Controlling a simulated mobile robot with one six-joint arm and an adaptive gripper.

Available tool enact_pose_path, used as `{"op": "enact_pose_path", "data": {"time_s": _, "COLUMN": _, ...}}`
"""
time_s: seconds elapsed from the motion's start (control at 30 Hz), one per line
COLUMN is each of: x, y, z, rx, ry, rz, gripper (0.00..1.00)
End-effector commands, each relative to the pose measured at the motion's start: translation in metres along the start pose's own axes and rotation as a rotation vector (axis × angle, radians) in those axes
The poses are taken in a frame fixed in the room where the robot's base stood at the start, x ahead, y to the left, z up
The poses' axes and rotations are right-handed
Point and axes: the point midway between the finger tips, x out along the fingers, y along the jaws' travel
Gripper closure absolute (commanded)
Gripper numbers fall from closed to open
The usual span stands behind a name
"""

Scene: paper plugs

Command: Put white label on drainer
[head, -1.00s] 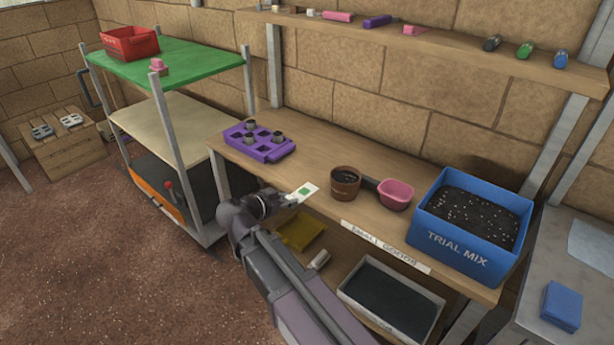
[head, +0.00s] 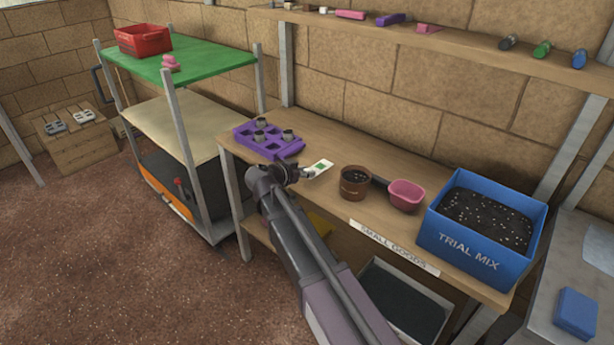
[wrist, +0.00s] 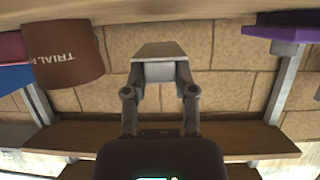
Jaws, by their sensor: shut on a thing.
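In the wrist view my gripper (wrist: 160,82) is shut on the label (wrist: 158,50), which shows as a pale flat piece between the fingers. No thing is plainly marked as the drainer. A purple tray (head: 291,152) with square openings holds several small dark plugs on the bench, left of and behind the label. Two pale slotted pieces (head: 84,117) lie on a wooden crate at far left. I cannot tell which is the drainer.
A brown pot (head: 355,184), a pink tub (head: 406,195) and a blue "TRIAL MIX" bin (head: 472,240) stand on the bench (head: 335,143) to the right. A green-topped rack (head: 190,62) with a red crate (head: 143,39) is at left. A shelf (head: 430,33) runs above.

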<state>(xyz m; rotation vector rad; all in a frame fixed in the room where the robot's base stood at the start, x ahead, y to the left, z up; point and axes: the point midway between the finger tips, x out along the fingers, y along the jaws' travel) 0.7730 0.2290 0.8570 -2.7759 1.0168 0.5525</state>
Motion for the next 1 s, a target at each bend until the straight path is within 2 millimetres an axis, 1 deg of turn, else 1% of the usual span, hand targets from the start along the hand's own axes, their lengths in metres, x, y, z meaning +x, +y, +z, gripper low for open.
{"op": "enact_pose_path", "data": {"time_s": 0.43, "x": 0.004, "y": -0.002, "z": -0.001, "rx": 0.001, "ry": 0.0, "rz": 0.001, "gripper": 0.83}}
{"op": "enact_pose_path", "data": {"time_s": 0.57, "x": 0.014, "y": -0.01, "z": -0.004, "rx": 0.001, "ry": 0.0, "rz": 0.002, "gripper": 0.83}}
{"op": "enact_pose_path", "data": {"time_s": 0.67, "x": 0.026, "y": -0.018, "z": -0.007, "rx": 0.002, "ry": 0.0, "rz": 0.003, "gripper": 0.83}}
{"op": "enact_pose_path", "data": {"time_s": 0.7, "x": 0.027, "y": -0.015, "z": 0.001, "rx": 0.001, "ry": 0.0, "rz": 0.002, "gripper": 0.83}}
{"op": "enact_pose_path", "data": {"time_s": 0.8, "x": 0.03, "y": -0.014, "z": 0.01, "rx": 0.001, "ry": 0.0, "rz": 0.002, "gripper": 0.83}}
{"op": "enact_pose_path", "data": {"time_s": 1.0, "x": 0.035, "y": -0.014, "z": 0.021, "rx": 0.001, "ry": 0.0, "rz": 0.001, "gripper": 0.83}}
